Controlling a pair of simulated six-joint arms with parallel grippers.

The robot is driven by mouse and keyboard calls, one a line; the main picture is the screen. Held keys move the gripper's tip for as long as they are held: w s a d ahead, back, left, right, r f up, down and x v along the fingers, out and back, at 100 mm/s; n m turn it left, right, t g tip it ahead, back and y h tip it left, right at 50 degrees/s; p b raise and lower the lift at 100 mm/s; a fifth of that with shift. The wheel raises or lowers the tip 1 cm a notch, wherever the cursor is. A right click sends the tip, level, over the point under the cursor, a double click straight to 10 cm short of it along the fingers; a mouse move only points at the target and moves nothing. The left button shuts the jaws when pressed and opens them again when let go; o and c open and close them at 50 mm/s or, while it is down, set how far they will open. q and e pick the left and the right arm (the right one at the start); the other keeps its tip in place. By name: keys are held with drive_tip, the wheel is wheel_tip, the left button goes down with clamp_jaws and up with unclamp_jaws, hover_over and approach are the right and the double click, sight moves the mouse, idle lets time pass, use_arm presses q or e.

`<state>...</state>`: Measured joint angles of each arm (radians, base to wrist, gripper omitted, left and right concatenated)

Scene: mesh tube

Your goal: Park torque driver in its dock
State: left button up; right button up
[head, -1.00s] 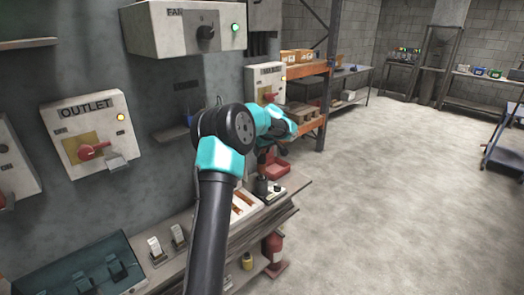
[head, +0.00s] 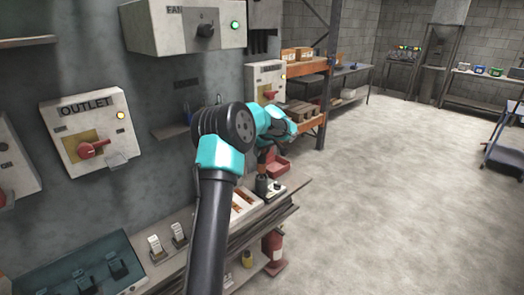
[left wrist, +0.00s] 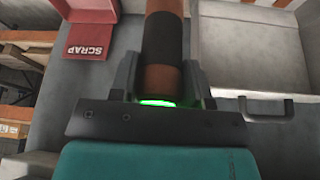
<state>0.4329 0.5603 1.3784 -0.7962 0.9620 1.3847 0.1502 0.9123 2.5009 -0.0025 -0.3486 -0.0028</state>
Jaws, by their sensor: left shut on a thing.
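The torque driver (left wrist: 163,35) is an orange-brown cylinder with a black band. In the left wrist view it lies between the two fingers of my left gripper (left wrist: 160,80), which is shut on it. A green light glows at its near end. In the head view my left gripper (head: 268,147) is partly hidden by my own arm, and the driver (head: 265,161) shows as a small orange piece below it. A dark upright cup (head: 261,185), which looks like the dock, stands on the bench just below the driver. I cannot tell whether the driver's tip touches it.
A red scrap bin (head: 279,167) with a SCRAP label (left wrist: 88,40) is close by. A white box with a black knob (head: 276,187) stands beside the cup. Wall panels, including OUTLET (head: 90,135), are on the left. Open floor lies to the right.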

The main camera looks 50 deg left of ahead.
sight(262, 159)
use_arm(q)
drive_tip(key=shift+f, duration=2.3)
idle(3.0)
drive_tip(key=o, duration=1.1)
drive_tip(key=w+v, duration=0.1)
drive_tip(key=v, duration=1.6)
drive_tip(key=shift+s+r, duration=0.2)
drive_tip(key=shift+s, duration=0.3)
drive_tip(key=shift+d, duration=0.1)
